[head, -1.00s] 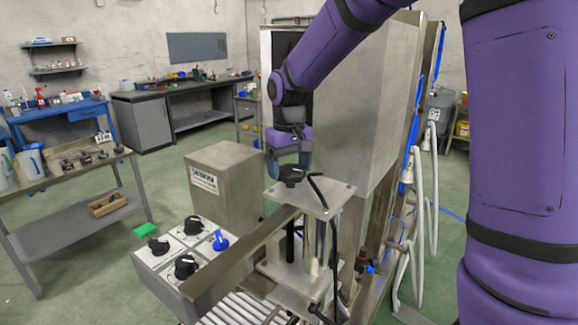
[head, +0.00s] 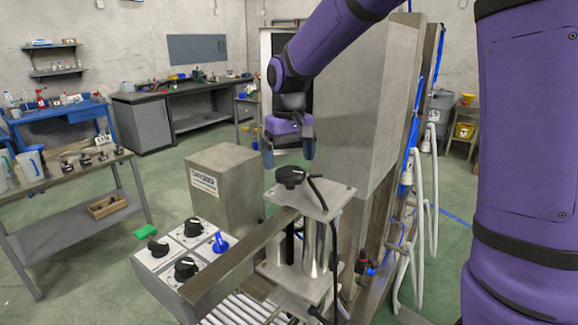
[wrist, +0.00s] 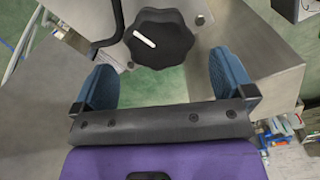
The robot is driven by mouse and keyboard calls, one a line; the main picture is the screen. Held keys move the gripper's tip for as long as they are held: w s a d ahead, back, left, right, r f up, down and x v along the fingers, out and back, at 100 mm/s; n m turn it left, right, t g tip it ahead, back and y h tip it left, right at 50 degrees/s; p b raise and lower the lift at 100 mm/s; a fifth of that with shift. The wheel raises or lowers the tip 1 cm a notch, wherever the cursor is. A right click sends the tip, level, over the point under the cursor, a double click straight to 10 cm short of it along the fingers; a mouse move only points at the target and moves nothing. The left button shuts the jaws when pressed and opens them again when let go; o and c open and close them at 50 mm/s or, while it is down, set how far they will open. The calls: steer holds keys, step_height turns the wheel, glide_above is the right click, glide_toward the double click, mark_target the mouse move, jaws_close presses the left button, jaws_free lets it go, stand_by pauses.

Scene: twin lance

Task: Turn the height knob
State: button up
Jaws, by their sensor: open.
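The height knob (head: 290,177) is a black lobed knob on top of the metal plate (head: 322,199) of the lance fixture. In the wrist view the knob (wrist: 160,39) shows a white pointer line slanting toward the upper left. My gripper (head: 288,160) is above the knob in the head view, apart from it. In the wrist view my gripper (wrist: 164,80) has its two blue fingers spread wide, with nothing between them. The knob lies ahead of the fingertips in that view.
A control box (head: 180,262) with several black knobs and a blue switch (head: 220,242) stands at lower left. A black cable (head: 333,235) runs beside the knob over the plate. A tall metal cabinet (head: 355,110) stands close behind my gripper. A conveyor of rollers (head: 240,310) lies below.

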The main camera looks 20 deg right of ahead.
mark_target(290, 170)
step_height(290, 170, up, 8)
steer(key=shift+f, duration=0.15)
stand_by(0.5)
steer(key=s+d+t, duration=0.2)
steer(key=s+d, duration=0.1)
steer(key=s, duration=1)
steer(key=s+d+m+t, duration=0.1)
steer(key=s+d+t, duration=0.2)
steer(key=s, duration=1.1)
steer(key=shift+s+d+f, duration=0.25)
steer(key=shift+d+f, duration=0.1)
steer(key=shift+d, duration=0.15)
steer(key=shift+c, duration=0.2)
